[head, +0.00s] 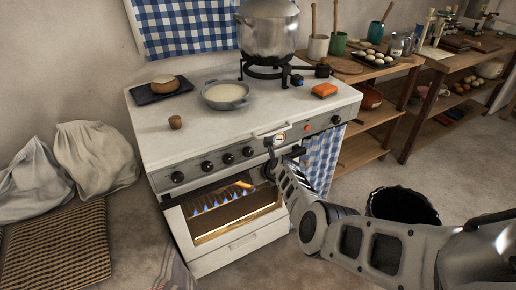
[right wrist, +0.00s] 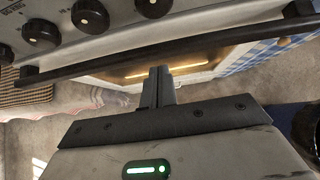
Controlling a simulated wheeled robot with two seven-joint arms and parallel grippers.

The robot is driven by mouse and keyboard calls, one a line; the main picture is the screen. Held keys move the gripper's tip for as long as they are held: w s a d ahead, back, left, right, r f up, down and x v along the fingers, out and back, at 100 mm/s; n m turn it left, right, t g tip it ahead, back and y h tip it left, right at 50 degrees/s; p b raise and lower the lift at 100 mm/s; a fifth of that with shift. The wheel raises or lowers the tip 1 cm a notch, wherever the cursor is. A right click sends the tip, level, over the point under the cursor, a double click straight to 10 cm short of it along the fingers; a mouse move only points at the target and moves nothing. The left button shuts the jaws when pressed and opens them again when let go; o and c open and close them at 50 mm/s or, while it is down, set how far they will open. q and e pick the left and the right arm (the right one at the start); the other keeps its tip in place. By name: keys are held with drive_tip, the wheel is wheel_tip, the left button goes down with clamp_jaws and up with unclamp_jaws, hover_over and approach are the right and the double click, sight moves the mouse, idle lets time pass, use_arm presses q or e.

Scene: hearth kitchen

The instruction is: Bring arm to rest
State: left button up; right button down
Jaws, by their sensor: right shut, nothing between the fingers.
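My right gripper (right wrist: 158,72) shows in the right wrist view with its fingers together and nothing between them. It is near the dark oven handle bar (right wrist: 170,58) at the front of the stove. In the head view my right arm comes in from the lower right and its end is in front of the stove (head: 165,140), by the oven door's right upper corner; the fingertips are hard to make out there. Blue flames and an orange glow show through the oven window (head: 235,207). I cannot tell whether the gripper touches the handle. My left gripper is not in view.
On the stove top stand a pan of white liquid (head: 227,94), a large pot (head: 268,30) on a burner, an orange block (head: 324,89) and a loaf on a dark tray (head: 160,92). A black bin (head: 402,206) stands on the floor at right. White sacks (head: 95,160) lie left.

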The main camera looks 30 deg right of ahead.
wheel_tip(320, 180, up, 7)
drive_tip(key=w, duration=0.2)
drive_tip(key=shift+w, duration=0.25)
